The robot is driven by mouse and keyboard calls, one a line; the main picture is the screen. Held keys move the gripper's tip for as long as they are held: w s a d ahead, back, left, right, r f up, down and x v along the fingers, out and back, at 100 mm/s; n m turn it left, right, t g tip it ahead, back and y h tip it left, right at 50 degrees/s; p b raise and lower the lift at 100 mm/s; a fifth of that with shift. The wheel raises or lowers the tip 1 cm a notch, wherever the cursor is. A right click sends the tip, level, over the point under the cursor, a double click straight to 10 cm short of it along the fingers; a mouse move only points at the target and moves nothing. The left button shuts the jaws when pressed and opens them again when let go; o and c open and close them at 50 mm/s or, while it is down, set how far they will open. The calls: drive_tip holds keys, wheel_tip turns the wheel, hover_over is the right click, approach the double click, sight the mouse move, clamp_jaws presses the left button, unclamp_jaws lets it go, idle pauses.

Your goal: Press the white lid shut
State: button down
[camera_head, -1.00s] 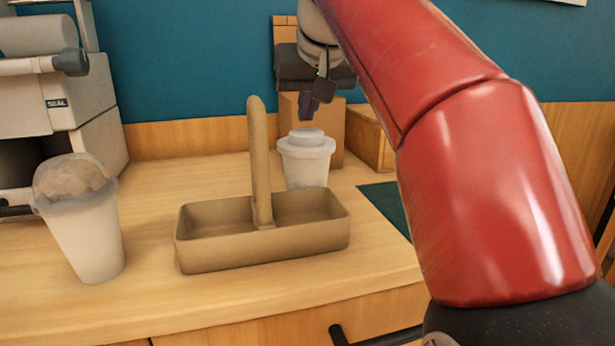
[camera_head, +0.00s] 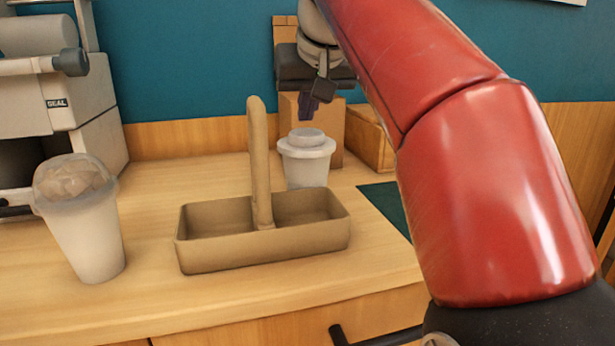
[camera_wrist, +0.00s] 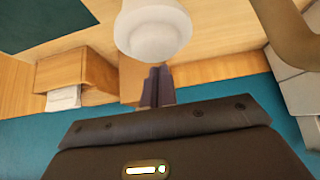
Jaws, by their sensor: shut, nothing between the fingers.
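The white lid (camera_head: 306,138) sits on a white cup (camera_head: 306,170) that stands upright behind the brown carrier. I cannot tell whether the lid is fully seated. My gripper (camera_head: 308,112) is shut and empty, pointing down, and its fingertips are a little above the lid in the head view. In the wrist view the lid (camera_wrist: 152,32) shows at the top centre, just beyond the shut dark fingers (camera_wrist: 157,75). I see no clear contact between the fingers and the lid.
A brown two-part carrier (camera_head: 262,262) with a tall handle stands in front of the cup. A domed cup (camera_head: 85,235) stands at left beside a grey sealing machine (camera_head: 85,105). Wooden boxes (camera_head: 372,138) stand behind. A dark green mat (camera_head: 388,205) lies at right.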

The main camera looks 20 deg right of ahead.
drive_tip(key=shift+f+b, duration=0.65)
drive_tip(key=shift+f, duration=0.15)
drive_tip(key=shift+r, duration=0.1)
wheel_tip(320, 180, up, 4)
drive_tip(key=p, duration=0.3)
drive_tip(key=shift+r+p, duration=0.15)
drive_tip(key=shift+p, duration=0.2)
